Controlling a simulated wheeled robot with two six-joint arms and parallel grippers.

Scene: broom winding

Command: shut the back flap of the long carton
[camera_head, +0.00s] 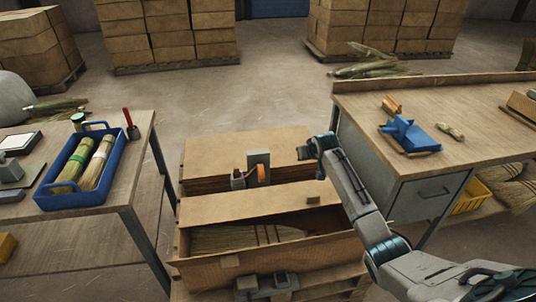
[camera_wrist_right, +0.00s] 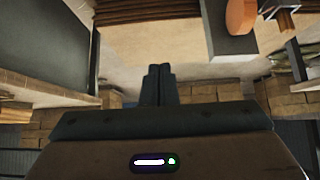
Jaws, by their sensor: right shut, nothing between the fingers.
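The long carton (camera_head: 210,270) lies low between the two tables, its top partly open, with a straw broom (camera_head: 235,237) inside. Its back flap (camera_head: 250,203) is a wide brown panel along the far edge, raised away from the opening and not lying over the broom; its exact tilt is hard to tell. My right gripper (camera_head: 319,165) is shut and empty, beyond the flap's right end, near the flat cardboard stack. Its closed fingers (camera_wrist_right: 158,84) show in the right wrist view, apart from anything. My left gripper is not in view.
Behind the carton is a stack of flat cardboard (camera_head: 225,155) bearing a tape dispenser (camera_head: 259,168) with an orange roll. A left table holds a blue tray (camera_head: 85,190) of brooms. A right workbench (camera_head: 470,115) with a drawer stands close beside my right arm.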

